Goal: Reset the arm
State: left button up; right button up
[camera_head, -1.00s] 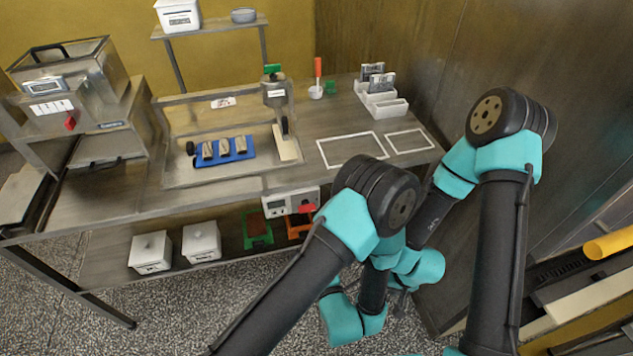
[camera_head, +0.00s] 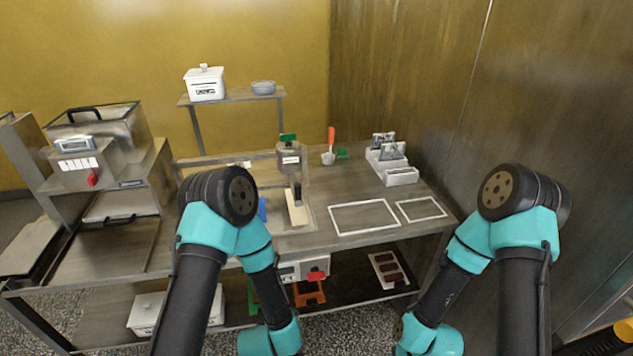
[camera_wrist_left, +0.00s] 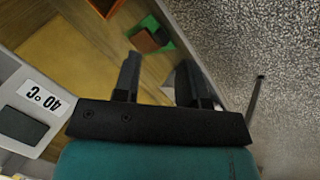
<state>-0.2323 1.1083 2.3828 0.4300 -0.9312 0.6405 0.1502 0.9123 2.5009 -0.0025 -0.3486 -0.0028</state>
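In the head view my left arm (camera_head: 218,225) comes up from the lower left and bends down in front of the steel table (camera_head: 330,195); its gripper is hidden below the frame. In the left wrist view my left gripper (camera_wrist_left: 155,80) has its two dark fingers apart with nothing between them. It is close to a white device with a "40°C" label (camera_wrist_left: 42,95). My right arm (camera_head: 520,240) stands at the right of the table, and its gripper is out of the frame.
A steel machine (camera_head: 95,160) stands on the table's left. A white rack (camera_head: 390,165), a red-handled tool (camera_head: 330,145) and two white outlines (camera_head: 363,217) are on the right. Green and orange holders (camera_head: 310,293) sit on the lower shelf. A wall rises at the right.

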pick_arm(q)
jog(key=s+a+m+g+h, duration=0.2)
jog(key=s+a+m+g, duration=0.3)
jog(key=s+a+m, duration=0.3)
jog(key=shift+s+a+g+h, duration=0.4)
jog(key=shift+s+a, duration=0.05)
jog(key=shift+a, duration=0.6)
jog(key=shift+f, duration=0.1)
